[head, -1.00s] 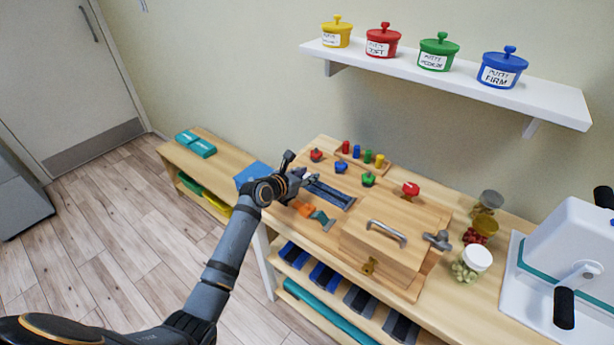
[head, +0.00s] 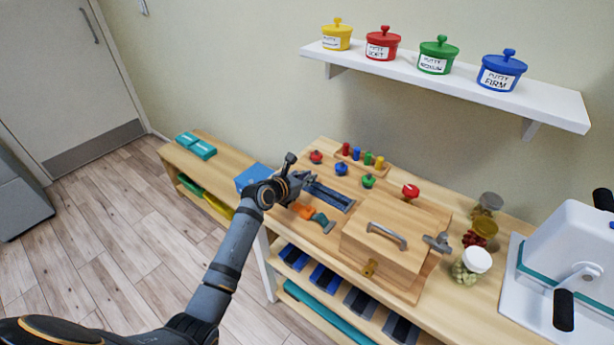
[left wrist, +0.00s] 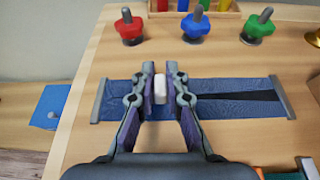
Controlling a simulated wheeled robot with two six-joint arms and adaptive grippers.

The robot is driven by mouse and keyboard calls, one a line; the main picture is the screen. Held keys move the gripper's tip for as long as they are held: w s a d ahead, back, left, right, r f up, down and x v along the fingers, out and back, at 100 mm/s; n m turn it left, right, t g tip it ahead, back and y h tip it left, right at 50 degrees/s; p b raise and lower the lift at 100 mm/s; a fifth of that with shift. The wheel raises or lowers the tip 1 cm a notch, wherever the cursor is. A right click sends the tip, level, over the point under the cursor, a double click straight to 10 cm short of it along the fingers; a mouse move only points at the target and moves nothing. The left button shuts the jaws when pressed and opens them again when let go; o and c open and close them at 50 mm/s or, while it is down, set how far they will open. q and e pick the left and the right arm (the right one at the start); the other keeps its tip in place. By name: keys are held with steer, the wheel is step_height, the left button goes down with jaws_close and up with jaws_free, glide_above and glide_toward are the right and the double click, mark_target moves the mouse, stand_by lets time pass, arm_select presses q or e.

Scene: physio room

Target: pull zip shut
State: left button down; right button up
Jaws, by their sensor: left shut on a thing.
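The zip (left wrist: 225,98) is a blue cloth strip on a wooden board, with a grey bar at each end. A dark gap in it is wide at the right bar and narrows leftward toward my gripper. The strip also shows in the head view (head: 333,196). My left gripper (left wrist: 160,80) is over the strip's left half, its fingers shut on the small pale zip pull (left wrist: 160,90). In the head view my left gripper (head: 303,181) is at the strip's left end, and the pull is hard to make out. My right gripper is not in view.
Red (left wrist: 129,27), blue (left wrist: 195,25) and green (left wrist: 258,24) knobs stand behind the strip. Orange and teal pieces (head: 312,215) lie in front. A wooden box with a handle (head: 386,235) is to the right. A blue block (left wrist: 48,108) lies left of the board.

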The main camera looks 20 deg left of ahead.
mark_target(318, 190)
arm_select(q)
steer(key=d+p, duration=0.1)
steer(key=d, duration=0.1)
steer(key=s+d+p, duration=0.1)
steer(key=p, duration=0.1)
steer(key=shift+s+d+r, duration=0.2)
steer(key=shift+d, duration=0.2)
steer(key=shift+d+f, duration=0.1)
steer(key=shift+d, duration=0.1)
steer(key=shift+f, duration=0.1)
steer(key=shift+a, duration=0.1)
steer(key=c, duration=1.4)
jaws_free()
steer(key=shift+o, duration=0.2)
steer(key=shift+s, duration=0.1)
steer(key=v, duration=1.2)
